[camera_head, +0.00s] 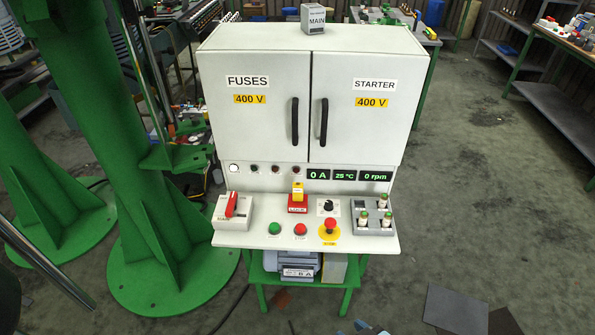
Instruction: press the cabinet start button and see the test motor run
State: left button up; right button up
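The white cabinet (302,116) stands in the middle with both doors shut, marked FUSES and STARTER. On its sloping panel (254,239) is a green button (275,228), its label too small to read. A red stop button (300,229) is to its right. The displays (346,175) read 0 A, 25 °C and 0 rpm. A white lamp (234,168) looks lit; the other lamps beside it look dark. Neither gripper is in view.
The panel also holds a red switch handle (231,204), a yellow-and-red lock block (298,197), a black knob (328,206), a red mushroom button (330,225) and a fuse block (374,215). Green columns (95,130) stand close at left. The floor at right is mostly clear.

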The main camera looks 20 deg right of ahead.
aim_at(274, 227)
jog(key=k+j+z, duration=0.25)
jog(key=k+j, duration=0.4)
jog(key=k+j+z, duration=0.15)
jog(key=j, duration=0.2)
jog(key=k+j+z, duration=0.15)
jog(key=j, duration=0.25)
jog(key=k+j+z, duration=0.15)
jog(key=j, duration=0.2)
jog(key=j+z, duration=0.2)
jog(key=j, duration=0.35)
jog(key=k+j+z, duration=0.2)
jog(key=j, duration=0.3)
jog(key=i+j+z, duration=0.2)
jog(key=j, duration=0.35)
jog(key=k+j+z, duration=0.15)
jog(key=j, duration=0.35)
jog(key=i+j+z, duration=0.2)
jog(key=j, duration=0.35)
jog(key=j+z, duration=0.2)
jog(key=j, duration=0.3)
jog(key=i+j+z, duration=0.1)
jog(key=j, duration=0.35)
jog(key=i+j, duration=0.15)
jog(key=j, duration=0.3)
jog(key=i+j+z, duration=0.15)
jog(key=j, duration=0.3)
